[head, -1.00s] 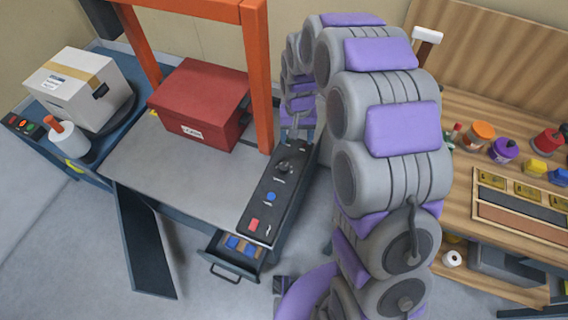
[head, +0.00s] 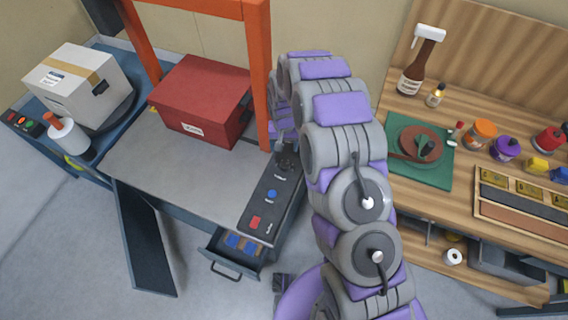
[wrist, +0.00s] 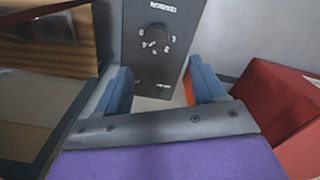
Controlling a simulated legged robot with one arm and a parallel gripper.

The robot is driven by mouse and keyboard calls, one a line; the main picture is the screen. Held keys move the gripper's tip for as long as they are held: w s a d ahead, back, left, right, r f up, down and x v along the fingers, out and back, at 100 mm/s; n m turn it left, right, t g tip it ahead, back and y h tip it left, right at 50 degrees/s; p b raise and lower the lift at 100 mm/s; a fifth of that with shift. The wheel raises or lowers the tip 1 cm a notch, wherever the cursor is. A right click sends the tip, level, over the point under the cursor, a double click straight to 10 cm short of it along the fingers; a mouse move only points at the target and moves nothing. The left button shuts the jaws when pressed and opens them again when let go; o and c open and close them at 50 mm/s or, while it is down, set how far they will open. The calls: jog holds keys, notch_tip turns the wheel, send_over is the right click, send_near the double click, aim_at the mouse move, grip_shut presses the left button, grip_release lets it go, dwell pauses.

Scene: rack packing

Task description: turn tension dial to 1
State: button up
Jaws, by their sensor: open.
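The tension dial (wrist: 157,38) is a round black knob on a dark control panel (wrist: 136,14), with white numbers around it; its pointer setting is too small to read. In the head view the dial (head: 286,162) sits at the far end of the panel (head: 262,208). My gripper (wrist: 162,80) is open, its two blue fingers spread to either side below the dial in the wrist view, apart from it and holding nothing. In the head view my gripper (head: 284,138) is close by the dial, its fingers partly hidden by my arm.
A red box (head: 203,100) sits on the grey machine table beside an orange frame (head: 262,75). An open drawer (head: 232,262) juts out below. A wooden workbench (head: 460,215) stands at right.

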aim_at(285, 164)
notch_tip(285, 164, down, 12)
jog(key=b, duration=0.2)
jog(key=shift+d+r+b, duration=0.1)
jog(key=shift+d+b, duration=0.05)
jog(key=shift+b, duration=0.15)
jog(key=c, duration=1.1)
jog(key=shift+o, duration=0.2)
